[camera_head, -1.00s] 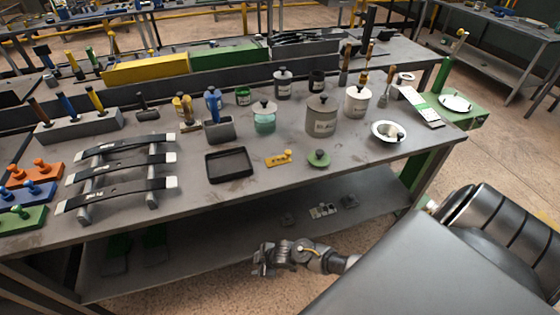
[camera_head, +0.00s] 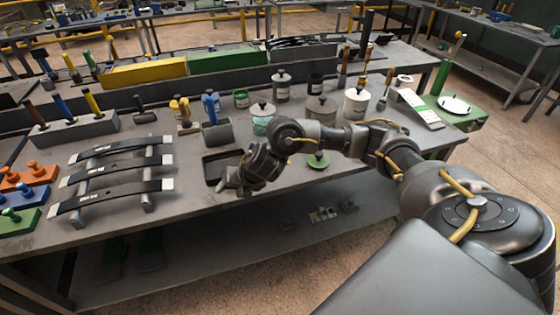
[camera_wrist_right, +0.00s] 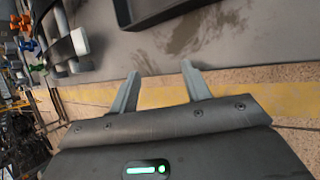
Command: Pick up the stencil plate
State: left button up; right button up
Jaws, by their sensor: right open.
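The yellow plate with dark cut-out marks, which looks like the stencil plate, lay on the bench between the black tray (camera_head: 212,168) and the green lidded knob piece (camera_head: 318,162); my right arm now hides it in the head view. It is not in the right wrist view. My right gripper (camera_head: 228,184) is at the bench's front edge, just in front of the tray. In the right wrist view its two fingers (camera_wrist_right: 162,86) are apart with nothing between them. My left gripper is not in view.
A rack of black curved springs (camera_head: 118,172) stands left of my right gripper. Jars and cans, including a white can (camera_head: 355,104), stand behind my arm. A pale marked sheet (camera_head: 420,108) lies at the right end. The bench front near the tray is clear.

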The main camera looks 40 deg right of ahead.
jog(key=d+r, duration=0.1)
jog(key=d, duration=0.2)
jog(key=w+d+r+h, duration=0.1)
jog(key=d, duration=0.2)
jog(key=w+d+r+n+h, duration=0.1)
jog(key=d, duration=0.3)
jog(key=shift+d+r+g, duration=0.1)
jog(key=shift+r+g, duration=0.2)
jog(key=shift+r, duration=0.05)
jog(key=s+d+r+g+h, duration=0.25)
jog(key=d+r, duration=0.25)
jog(key=d, duration=0.7)
jog(key=shift+t, duration=0.35)
jog(key=b+x, duration=0.1)
jog(key=x, duration=0.1)
jog(key=b+x, duration=0.1)
jog(key=x, duration=0.2)
jog(key=shift+w+d+f, duration=0.2)
jog(key=shift+w+d, duration=0.05)
jog(key=shift+w, duration=0.05)
jog(key=shift+f+b, duration=0.2)
jog(key=shift+b, duration=0.15)
jog(key=x, duration=0.4)
jog(key=shift+w+f, duration=0.1)
jog(key=shift+f, duration=0.2)
jog(key=c, duration=0.9)
jog(key=shift+r, duration=0.1)
